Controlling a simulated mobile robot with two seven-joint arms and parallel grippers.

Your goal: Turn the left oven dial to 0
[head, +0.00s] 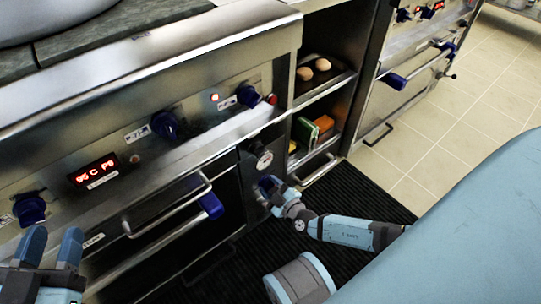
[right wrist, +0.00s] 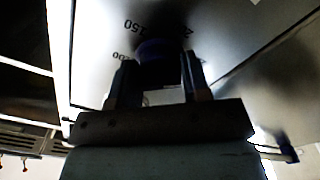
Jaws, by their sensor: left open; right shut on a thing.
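The left oven dial is a blue knob (right wrist: 158,50) low on the steel front panel. In the right wrist view the printed marks 150 and 200 show beside it, but its pointer is hidden. My right gripper (head: 267,186) is at this panel, below a round white gauge (head: 264,160); it also shows in the right wrist view (right wrist: 155,85). Its two fingers stand on either side of the knob and are shut on it. My left gripper (head: 50,248) is open and empty at the lower left, just below a blue knob (head: 30,208) of the upper panel.
More blue knobs (head: 164,125) and a red display (head: 96,172) line the upper panel. A bar handle with a blue end (head: 210,205) juts out left of my right gripper. Shelves (head: 325,85) with eggs and boxes stand to the right. Tiled floor (head: 455,120) is clear.

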